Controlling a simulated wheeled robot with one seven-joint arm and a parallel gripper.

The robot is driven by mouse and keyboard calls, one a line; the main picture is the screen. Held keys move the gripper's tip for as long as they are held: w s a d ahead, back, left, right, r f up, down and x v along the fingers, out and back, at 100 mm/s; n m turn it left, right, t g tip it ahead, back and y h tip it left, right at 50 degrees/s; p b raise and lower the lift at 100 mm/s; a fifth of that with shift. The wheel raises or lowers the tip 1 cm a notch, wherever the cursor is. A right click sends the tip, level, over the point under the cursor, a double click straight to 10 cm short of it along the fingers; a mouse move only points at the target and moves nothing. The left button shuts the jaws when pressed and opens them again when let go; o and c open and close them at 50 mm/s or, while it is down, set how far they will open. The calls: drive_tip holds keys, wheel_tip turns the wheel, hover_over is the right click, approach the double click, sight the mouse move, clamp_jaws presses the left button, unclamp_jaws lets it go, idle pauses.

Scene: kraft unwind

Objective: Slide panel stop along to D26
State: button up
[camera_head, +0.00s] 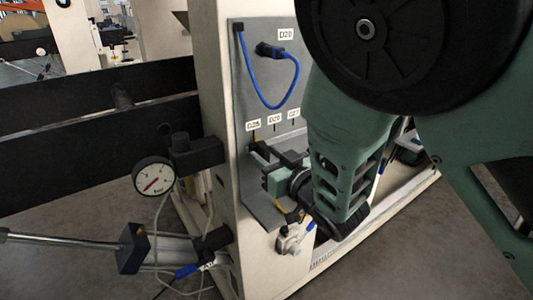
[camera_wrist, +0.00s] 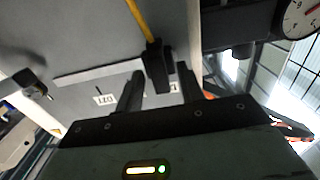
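The grey panel (camera_head: 262,90) carries a row of labels, D25 (camera_head: 253,126), D26 (camera_head: 274,119) and D27 (camera_head: 293,113). The stop, a black block with a yellow strip (camera_wrist: 158,66), sits at the pale rail (camera_wrist: 95,73) in the wrist view. In the head view the yellow strip shows just below D25. My gripper (camera_wrist: 160,80) has its two black fingers apart, one on each side of the stop. The fingers partly hide the nearer labels in the wrist view.
A blue cable (camera_head: 270,100) hangs in a loop on the panel above the labels. A round gauge (camera_head: 154,176) stands to the left, also at the top right of the wrist view (camera_wrist: 298,17). A small valve (camera_head: 292,240) sits below my gripper. Dark horizontal beams (camera_head: 90,100) lie left.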

sight(274, 138)
clamp_jaws()
drive_tip(key=shift+w+d+b, duration=0.3)
drive_tip(key=shift+w+d, duration=0.25)
drive_tip(key=shift+d, duration=0.25)
drive_tip(key=shift+w+d+b, duration=0.3)
drive_tip(key=shift+w+d, duration=0.3)
drive_tip(key=shift+d, duration=0.25)
drive_tip(key=shift+w+d+b, duration=0.3)
drive_tip(key=shift+w+d, duration=0.25)
drive_tip(key=shift+d, duration=0.25)
drive_tip(key=shift+o, duration=0.4)
unclamp_jaws()
